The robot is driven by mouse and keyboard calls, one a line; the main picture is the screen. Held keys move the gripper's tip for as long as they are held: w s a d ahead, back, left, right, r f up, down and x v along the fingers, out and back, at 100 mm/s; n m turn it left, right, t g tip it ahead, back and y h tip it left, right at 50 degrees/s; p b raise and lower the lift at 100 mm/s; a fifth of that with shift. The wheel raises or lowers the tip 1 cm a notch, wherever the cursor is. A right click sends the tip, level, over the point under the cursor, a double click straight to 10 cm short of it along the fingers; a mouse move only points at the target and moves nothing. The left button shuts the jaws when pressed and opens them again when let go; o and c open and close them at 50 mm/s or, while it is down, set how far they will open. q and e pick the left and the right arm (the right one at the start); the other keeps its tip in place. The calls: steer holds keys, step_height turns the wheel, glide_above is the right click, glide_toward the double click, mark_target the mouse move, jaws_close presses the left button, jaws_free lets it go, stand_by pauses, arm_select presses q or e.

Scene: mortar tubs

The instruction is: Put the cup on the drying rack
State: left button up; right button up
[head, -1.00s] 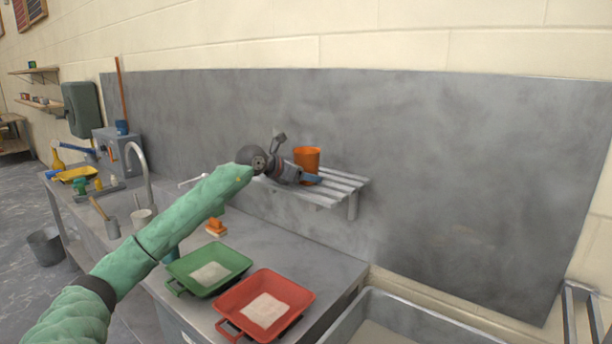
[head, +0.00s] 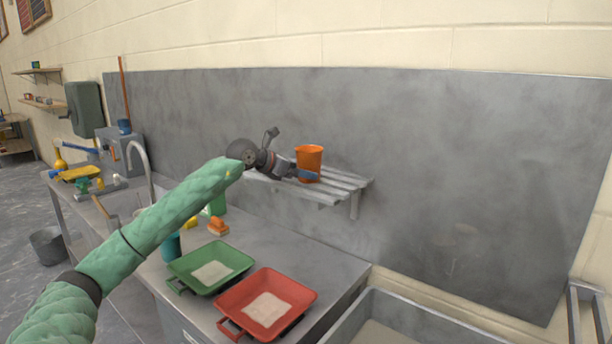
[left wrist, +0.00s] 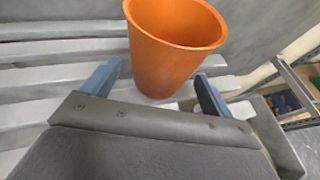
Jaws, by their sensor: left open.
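The orange cup (head: 309,160) stands upright on the slatted grey drying rack (head: 345,183), which is fixed to the wall panel above the counter. In the left wrist view the cup (left wrist: 174,48) is just ahead of my left gripper (left wrist: 158,84), with its open rim up and its base on the slats (left wrist: 50,52). The two blue fingers are open, one on each side of the cup's lower part, with gaps visible. My left gripper (head: 308,175) also shows beside the cup in the head view. My right gripper is not in view.
A green tray (head: 209,268) and a red tray (head: 267,304) with pale slabs sit on the counter below. An orange-handled brush (head: 218,226) and a tap (head: 148,165) are near my arm. The rack's right end is clear.

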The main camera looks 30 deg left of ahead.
arm_select(q)
steer(key=b+v, duration=0.1)
steer(key=v, duration=0.2)
steer(key=shift+s+a, duration=0.15)
steer(key=shift+s, duration=0.15)
steer(key=shift+b+v, duration=0.55)
steer(key=shift+v, duration=0.55)
steer(key=shift+b+v, duration=0.45)
steer(key=shift+v, duration=1)
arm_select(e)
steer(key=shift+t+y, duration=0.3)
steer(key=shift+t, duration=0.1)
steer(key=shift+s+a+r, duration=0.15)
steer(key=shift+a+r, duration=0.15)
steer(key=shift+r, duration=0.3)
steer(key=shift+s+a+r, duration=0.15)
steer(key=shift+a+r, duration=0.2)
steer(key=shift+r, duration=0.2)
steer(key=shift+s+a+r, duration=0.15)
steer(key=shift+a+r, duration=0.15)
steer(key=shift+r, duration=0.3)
